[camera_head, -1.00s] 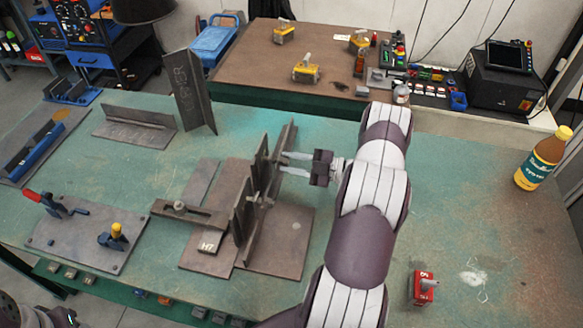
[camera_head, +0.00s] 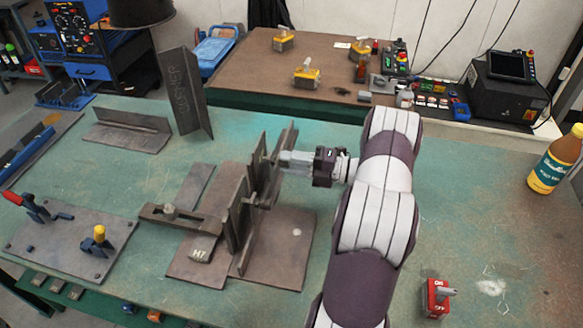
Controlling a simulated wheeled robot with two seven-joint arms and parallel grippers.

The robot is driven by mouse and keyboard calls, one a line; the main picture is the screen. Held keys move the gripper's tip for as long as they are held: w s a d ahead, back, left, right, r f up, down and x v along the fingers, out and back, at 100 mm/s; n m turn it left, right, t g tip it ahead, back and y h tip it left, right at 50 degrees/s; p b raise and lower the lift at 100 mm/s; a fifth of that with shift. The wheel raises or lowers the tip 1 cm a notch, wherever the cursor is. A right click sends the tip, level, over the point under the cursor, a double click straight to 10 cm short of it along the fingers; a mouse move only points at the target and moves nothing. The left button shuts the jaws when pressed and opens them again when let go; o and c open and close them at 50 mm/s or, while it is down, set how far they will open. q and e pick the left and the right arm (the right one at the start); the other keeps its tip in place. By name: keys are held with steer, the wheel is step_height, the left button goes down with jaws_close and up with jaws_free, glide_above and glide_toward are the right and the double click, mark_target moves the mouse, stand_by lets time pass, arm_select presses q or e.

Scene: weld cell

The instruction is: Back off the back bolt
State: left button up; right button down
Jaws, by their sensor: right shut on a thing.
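The fixture has two dark upright plates (camera_head: 240,215) standing close together on a brown base plate (camera_head: 290,262). A front bolt (camera_head: 250,198) crosses between the uprights. The back bolt (camera_head: 269,159) is at the far end of the uprights, mostly hidden by the fingers and the plate. My right gripper (camera_head: 284,160) comes in from the right, level, with its pale fingers shut on the back bolt's end against the right upright. My left gripper is not in view.
A tall angle piece (camera_head: 184,95) stands behind. A red block (camera_head: 436,297) and a bottle (camera_head: 556,160) are on the right.

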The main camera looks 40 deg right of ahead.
steer(key=shift+f+n, duration=0.1)
steer(key=shift+n, duration=0.3)
steer(key=shift+a, duration=0.1)
steer(key=c, duration=1)
jaws_free()
steer(key=shift+s, duration=0.1)
steer(key=shift+o, duration=0.7)
steer(key=shift+b, duration=0.3)
steer(key=b+v, duration=0.1)
steer(key=v, duration=1.2)
steer(key=shift+b, duration=0.35)
